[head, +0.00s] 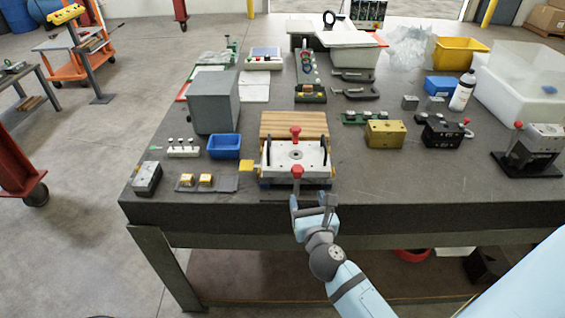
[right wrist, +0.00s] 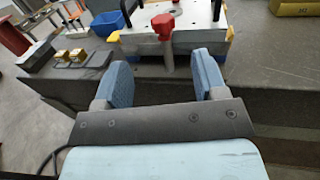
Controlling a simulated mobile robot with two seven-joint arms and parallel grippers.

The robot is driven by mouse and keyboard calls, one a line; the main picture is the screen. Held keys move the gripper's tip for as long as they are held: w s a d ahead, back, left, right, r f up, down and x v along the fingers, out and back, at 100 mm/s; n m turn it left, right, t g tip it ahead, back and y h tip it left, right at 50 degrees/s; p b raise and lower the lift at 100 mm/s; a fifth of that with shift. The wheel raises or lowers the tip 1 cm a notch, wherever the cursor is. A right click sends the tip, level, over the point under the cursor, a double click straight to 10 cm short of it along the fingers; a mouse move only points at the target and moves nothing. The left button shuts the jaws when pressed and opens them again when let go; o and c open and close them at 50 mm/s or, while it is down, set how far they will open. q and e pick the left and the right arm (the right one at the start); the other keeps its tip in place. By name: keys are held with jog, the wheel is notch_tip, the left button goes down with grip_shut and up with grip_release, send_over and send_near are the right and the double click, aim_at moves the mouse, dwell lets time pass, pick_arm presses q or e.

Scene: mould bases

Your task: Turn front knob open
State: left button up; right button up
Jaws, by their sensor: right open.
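The mould base (head: 318,158) is a pale metal block with black handles near the front edge of the table. The front knob (head: 297,171) is red and sits on the side facing me; it also shows in the right wrist view (right wrist: 163,24). A second red knob (head: 295,132) stands at the back of the block. My right gripper (head: 313,200) is just in front of the front knob. Its two blue-grey fingers are spread apart in the right wrist view (right wrist: 165,78), with the knob beyond and between them, apart from them. My left gripper is not in view.
A blue bin (head: 224,146), a grey box (head: 213,103) and a plate with yellow blocks (head: 222,186) stand left of the mould base. A yellow block (head: 385,134) and a black block (head: 441,134) stand to its right. The tabletop (head: 420,180) at front right is clear.

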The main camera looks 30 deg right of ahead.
aim_at(297, 169)
jog(key=p+x, duration=0.2)
jog(key=x, duration=1.1)
jog(key=shift+w+d, duration=0.25)
jog(key=c, duration=0.9)
